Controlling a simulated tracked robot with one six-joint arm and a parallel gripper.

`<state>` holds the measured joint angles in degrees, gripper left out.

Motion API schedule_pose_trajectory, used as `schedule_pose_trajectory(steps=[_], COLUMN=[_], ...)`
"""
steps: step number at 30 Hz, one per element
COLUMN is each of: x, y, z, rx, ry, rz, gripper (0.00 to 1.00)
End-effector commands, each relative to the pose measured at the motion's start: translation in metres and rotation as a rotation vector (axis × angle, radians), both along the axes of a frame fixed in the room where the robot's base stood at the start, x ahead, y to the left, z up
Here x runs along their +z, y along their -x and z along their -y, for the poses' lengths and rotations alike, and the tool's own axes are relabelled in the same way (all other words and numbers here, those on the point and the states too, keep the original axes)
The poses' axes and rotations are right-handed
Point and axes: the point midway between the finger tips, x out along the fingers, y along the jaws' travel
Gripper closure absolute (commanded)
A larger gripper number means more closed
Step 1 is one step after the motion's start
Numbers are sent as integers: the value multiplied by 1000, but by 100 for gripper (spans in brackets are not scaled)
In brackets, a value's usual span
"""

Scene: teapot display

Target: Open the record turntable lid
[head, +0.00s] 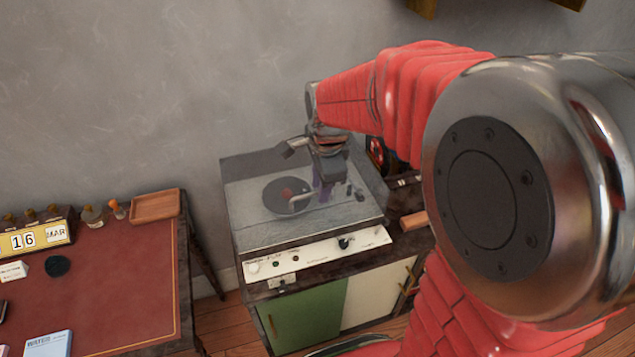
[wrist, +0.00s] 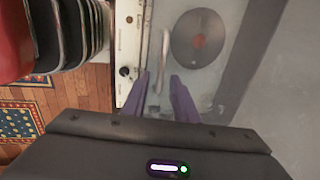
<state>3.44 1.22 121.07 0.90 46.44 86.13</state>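The record turntable (head: 318,254) stands on a cabinet against the wall. Its see-through lid (head: 250,226) appears to lie shut over the black record with a red centre (head: 288,195); the record also shows in the wrist view (wrist: 200,38). A pale tonearm (wrist: 163,45) lies beside the record. My gripper (head: 325,190) is over the right part of the lid, pointing down. In the wrist view its two purple fingers (wrist: 160,80) are apart with nothing between them. Whether the fingertips touch the lid cannot be told.
The white front panel (wrist: 130,42) has a dark knob (wrist: 125,72). The cabinet has a green door (head: 305,317). A red-topped desk (head: 100,285) with a wooden tray (head: 155,206) and a calendar (head: 35,240) stands at the left. My arm covers much of the right side.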

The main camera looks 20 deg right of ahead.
Motion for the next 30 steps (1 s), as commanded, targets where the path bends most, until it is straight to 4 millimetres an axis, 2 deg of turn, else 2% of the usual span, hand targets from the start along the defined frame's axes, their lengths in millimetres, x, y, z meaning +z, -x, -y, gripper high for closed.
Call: schedule_pose_trajectory(steps=[6, 17, 30], x=[0, 0, 0], y=[0, 0, 0], z=[0, 0, 0], rx=[0, -1, -1], ry=[0, 0, 0], rz=[0, 0, 0], gripper=[74, 100, 100])
